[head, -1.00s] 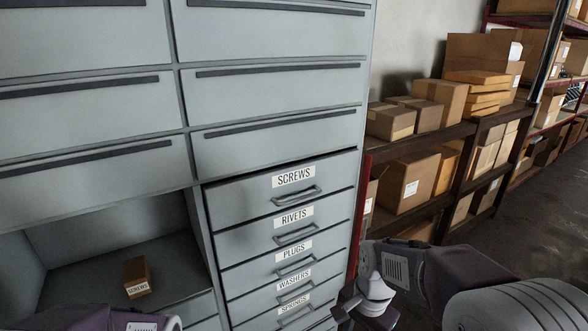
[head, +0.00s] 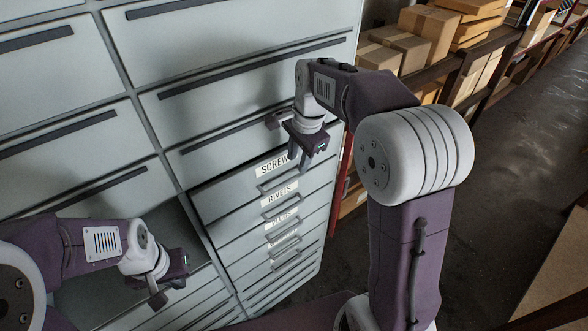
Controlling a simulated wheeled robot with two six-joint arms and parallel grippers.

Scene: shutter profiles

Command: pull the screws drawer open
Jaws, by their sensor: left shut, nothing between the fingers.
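The screws drawer (head: 228,187) is the top one of the labelled stack in the grey cabinet. A dark gap runs along its top edge; I cannot tell whether it is fully closed. Its handle (head: 282,180) is below the partly covered label (head: 269,168). My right gripper (head: 299,158) points down just above the drawer's right part, covering the label's end. Its fingers are small and dark, and I cannot tell their opening or whether they touch anything. My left gripper (head: 168,297) is shut and empty, in front of the open niche at lower left.
Below are the rivets (head: 280,195) and plugs drawers and several more. Unlabelled drawers (head: 205,85) are above and to the left. Shelves with cardboard boxes (head: 428,30) stand behind at right.

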